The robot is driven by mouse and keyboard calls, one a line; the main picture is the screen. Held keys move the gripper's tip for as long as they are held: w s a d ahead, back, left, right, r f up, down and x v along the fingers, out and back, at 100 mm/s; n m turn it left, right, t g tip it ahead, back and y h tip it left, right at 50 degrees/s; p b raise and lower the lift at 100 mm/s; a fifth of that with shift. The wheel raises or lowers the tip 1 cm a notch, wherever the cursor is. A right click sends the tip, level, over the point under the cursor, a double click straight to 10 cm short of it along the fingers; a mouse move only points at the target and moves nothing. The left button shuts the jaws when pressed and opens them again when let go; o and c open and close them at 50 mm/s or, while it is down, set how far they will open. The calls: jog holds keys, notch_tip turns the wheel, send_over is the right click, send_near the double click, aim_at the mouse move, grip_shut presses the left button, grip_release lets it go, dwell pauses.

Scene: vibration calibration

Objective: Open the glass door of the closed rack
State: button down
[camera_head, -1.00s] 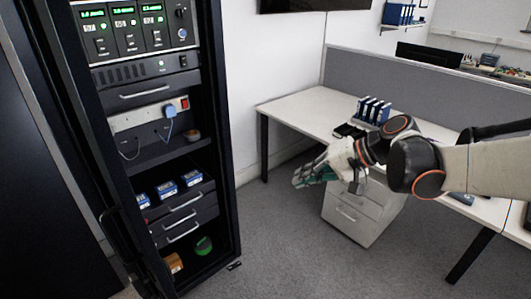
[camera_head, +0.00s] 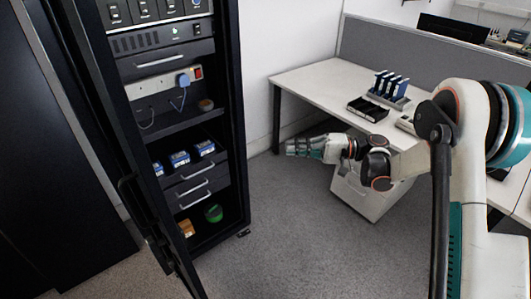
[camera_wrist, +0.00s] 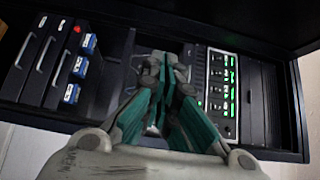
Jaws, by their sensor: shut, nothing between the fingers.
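The black rack (camera_head: 236,110) stands left of centre in the head view. Its shelves and drawers show plainly, with no glass across them. The door (camera_head: 98,80) stands swung out at the rack's left side and is seen nearly edge-on, so its glass is hard to make out. A dark handle (camera_head: 128,195) shows on it. My gripper (camera_head: 290,147) is shut and empty, to the right of the rack and apart from the door and handle. In the wrist view my gripper (camera_wrist: 166,70) points toward the rack's inside; the handle is not in that view.
A white desk (camera_head: 310,82) with a black tray (camera_head: 368,109) and blue items stands behind my arm, above a white drawer unit (camera_head: 365,195). A dark panel (camera_head: 55,160) fills the left. Grey carpet (camera_head: 285,250) is free before the rack.

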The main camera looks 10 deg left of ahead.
jog(key=s+a+b, duration=0.4)
jog(key=s+a, duration=0.1)
jog(key=a, duration=0.5)
jog(key=shift+s, duration=0.3)
